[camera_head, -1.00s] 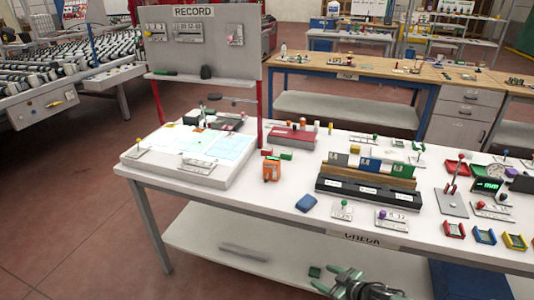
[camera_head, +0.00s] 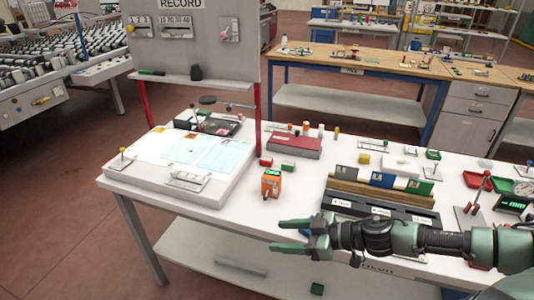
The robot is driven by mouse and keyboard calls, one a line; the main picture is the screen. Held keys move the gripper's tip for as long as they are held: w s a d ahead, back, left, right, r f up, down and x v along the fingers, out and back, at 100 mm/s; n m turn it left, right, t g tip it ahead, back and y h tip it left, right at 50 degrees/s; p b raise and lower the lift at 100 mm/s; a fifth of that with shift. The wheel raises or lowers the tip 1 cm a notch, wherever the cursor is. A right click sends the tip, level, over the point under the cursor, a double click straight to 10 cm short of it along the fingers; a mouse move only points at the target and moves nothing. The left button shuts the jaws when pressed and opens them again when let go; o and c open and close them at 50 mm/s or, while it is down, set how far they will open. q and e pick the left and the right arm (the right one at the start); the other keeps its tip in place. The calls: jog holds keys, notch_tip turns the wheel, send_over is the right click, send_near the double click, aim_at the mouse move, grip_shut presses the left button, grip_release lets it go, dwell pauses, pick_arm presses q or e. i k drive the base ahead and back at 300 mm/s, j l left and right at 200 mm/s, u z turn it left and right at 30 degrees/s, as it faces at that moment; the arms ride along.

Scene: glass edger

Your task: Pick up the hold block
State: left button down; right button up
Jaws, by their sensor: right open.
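No block carries a readable "hold" label, so I cannot tell which one is the hold block. A small red block (camera_head: 266,162) and a small green block (camera_head: 288,167) lie side by side on the white table (camera_head: 235,215), behind an orange device (camera_head: 271,184). A yellow block (camera_head: 364,158) lies farther back, right of them. A blue piece (camera_head: 305,233) is mostly hidden behind my right gripper (camera_head: 277,235). This gripper is open and empty, its fingers pointing left over the table's front edge, nearer than the orange device. My left gripper is out of view.
A dark rack (camera_head: 345,207) with coloured cards stands behind my right arm. A red box (camera_head: 293,146) lies behind the small blocks. A raised white board with papers (camera_head: 160,190) and the upright RECORD panel (camera_head: 215,50) are left.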

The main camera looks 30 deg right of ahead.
aim_at(266, 162)
jog(key=i+l, duration=1.15)
jog(key=i, duration=0.15)
